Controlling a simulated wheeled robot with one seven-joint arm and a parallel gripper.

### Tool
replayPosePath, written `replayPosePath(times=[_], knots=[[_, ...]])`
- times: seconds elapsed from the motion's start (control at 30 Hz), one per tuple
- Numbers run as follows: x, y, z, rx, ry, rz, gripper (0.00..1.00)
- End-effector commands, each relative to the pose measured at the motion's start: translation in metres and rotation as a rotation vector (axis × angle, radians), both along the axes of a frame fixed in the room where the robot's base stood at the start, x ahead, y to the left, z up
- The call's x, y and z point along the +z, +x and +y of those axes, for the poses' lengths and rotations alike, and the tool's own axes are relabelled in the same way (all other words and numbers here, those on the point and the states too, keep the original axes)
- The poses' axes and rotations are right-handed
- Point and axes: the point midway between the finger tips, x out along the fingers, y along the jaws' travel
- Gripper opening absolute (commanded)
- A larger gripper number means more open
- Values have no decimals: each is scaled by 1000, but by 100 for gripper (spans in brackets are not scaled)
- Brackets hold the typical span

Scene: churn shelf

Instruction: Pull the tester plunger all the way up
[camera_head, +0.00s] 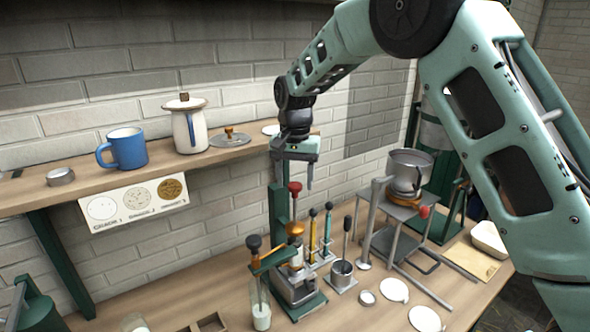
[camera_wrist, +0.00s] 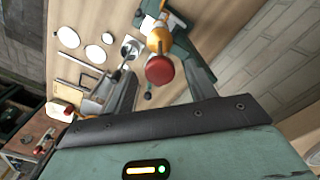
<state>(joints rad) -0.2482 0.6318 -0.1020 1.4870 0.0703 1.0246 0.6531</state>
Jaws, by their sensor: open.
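A red knob (camera_head: 295,187) tops a slim rod on the green-framed stand (camera_head: 279,210) on the bench; it looks like the tester plunger's handle. An orange-brass part (camera_head: 295,229) shows below it. In the wrist view the red knob (camera_wrist: 160,71) is near the centre, with the brass part (camera_wrist: 159,40) beyond it. My gripper (camera_head: 296,172) points down above the knob, open and empty, its fingers apart. I see no contact with the knob. The rod's lower end is hidden.
A dark-knobbed plunger (camera_head: 253,243) over a glass jar (camera_head: 261,316) and several upright tools (camera_head: 328,230) stand close around the stand. The wall shelf (camera_head: 150,170) with a blue mug (camera_head: 127,148) lies left. A pot (camera_head: 408,168) stands on a metal frame at right.

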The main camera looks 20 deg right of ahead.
Motion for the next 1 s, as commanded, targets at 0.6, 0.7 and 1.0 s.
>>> replayPosePath(times=[0.6,0.7,1.0], knots=[[114,1,0,-1,1,-6,56],[135,1,0,-1,1,-6,56],[171,1,0,0,0,-2,56]])
